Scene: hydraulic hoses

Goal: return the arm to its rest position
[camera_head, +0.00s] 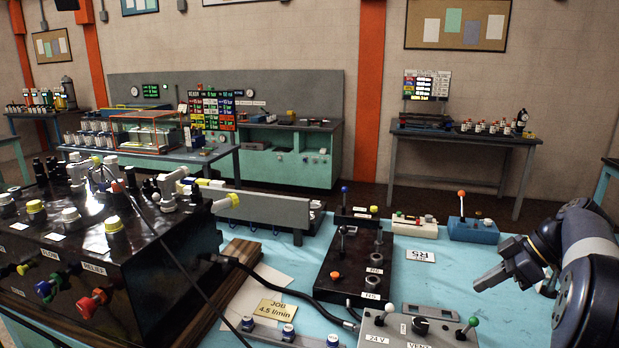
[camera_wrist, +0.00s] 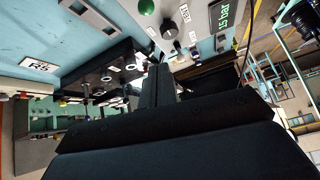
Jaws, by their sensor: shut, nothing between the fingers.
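My gripper (camera_head: 489,279) is at the right of the head view, held above the light blue bench top (camera_head: 445,280). Its fingers point left and are closed together with nothing between them. My dark arm enters from the right edge. In the wrist view my shut fingers (camera_wrist: 158,85) show in the middle, above the dark gripper body. A grey control box with a green knob (camera_wrist: 146,6) lies beyond them there.
A black lever block (camera_head: 345,265) stands mid-bench, left of my gripper. The grey control box (camera_head: 400,332) is at the front. A blue box with an orange-knobbed lever (camera_head: 473,231) stands behind my gripper. A black valve unit (camera_head: 90,255) with a hose fills the left.

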